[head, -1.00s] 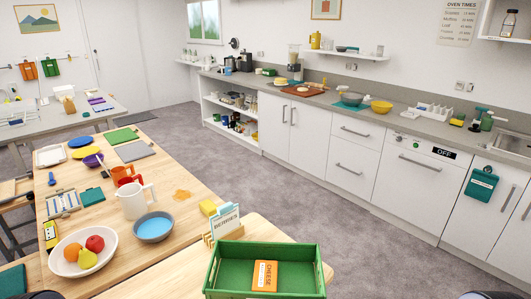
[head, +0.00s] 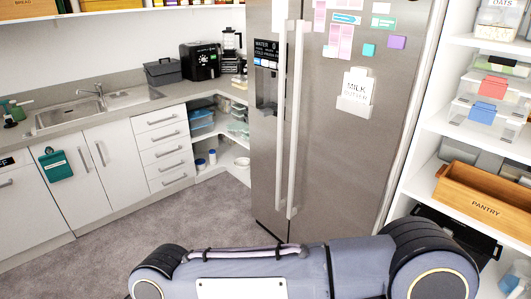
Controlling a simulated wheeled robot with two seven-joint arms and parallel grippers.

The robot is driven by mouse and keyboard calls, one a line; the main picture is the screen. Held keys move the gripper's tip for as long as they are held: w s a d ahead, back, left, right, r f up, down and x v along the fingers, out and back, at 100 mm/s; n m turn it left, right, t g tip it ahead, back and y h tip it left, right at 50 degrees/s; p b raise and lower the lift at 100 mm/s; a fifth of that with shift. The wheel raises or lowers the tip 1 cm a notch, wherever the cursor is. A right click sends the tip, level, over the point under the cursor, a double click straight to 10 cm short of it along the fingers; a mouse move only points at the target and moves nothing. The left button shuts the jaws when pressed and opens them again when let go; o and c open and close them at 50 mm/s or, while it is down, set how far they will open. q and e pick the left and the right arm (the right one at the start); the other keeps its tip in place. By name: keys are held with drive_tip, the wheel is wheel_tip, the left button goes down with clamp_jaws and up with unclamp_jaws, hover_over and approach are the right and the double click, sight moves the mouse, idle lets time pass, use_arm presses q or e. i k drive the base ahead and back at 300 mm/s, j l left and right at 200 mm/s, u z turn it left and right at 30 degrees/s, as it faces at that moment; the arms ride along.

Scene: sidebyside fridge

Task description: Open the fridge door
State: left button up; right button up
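The fridge (head: 336,110) is a tall stainless steel side-by-side unit, right of centre in the head view. Its two doors are shut. Two long vertical pale handles stand side by side at the seam: the left handle (head: 282,130) and the right handle (head: 297,120). The narrower left door (head: 262,165) has a water dispenser (head: 266,80). The wider right door (head: 345,170) carries papers, magnets and a milk note (head: 356,92). My own arm link crosses the bottom of the view, below the fridge. Neither gripper shows.
Open shelves with clear bins and a wooden pantry box (head: 484,198) stand close to the fridge's right. A counter with a sink (head: 95,108) and drawers (head: 162,150) runs to the left. Grey floor (head: 190,225) is clear before the fridge.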

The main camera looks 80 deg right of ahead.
sight(345, 154)
drive_tip(key=z, duration=3.3)
drive_tip(key=i+j+u, duration=0.15)
drive_tip(key=i+j, duration=0.2)
drive_tip(key=i, duration=0.2)
drive_tip(key=i+j+u, duration=0.15)
drive_tip(key=i+j, duration=0.15)
drive_tip(key=i, duration=0.25)
drive_tip(key=i+j+u, duration=0.15)
drive_tip(key=i, duration=0.45)
drive_tip(key=i+j+u, duration=0.15)
drive_tip(key=i, duration=0.4)
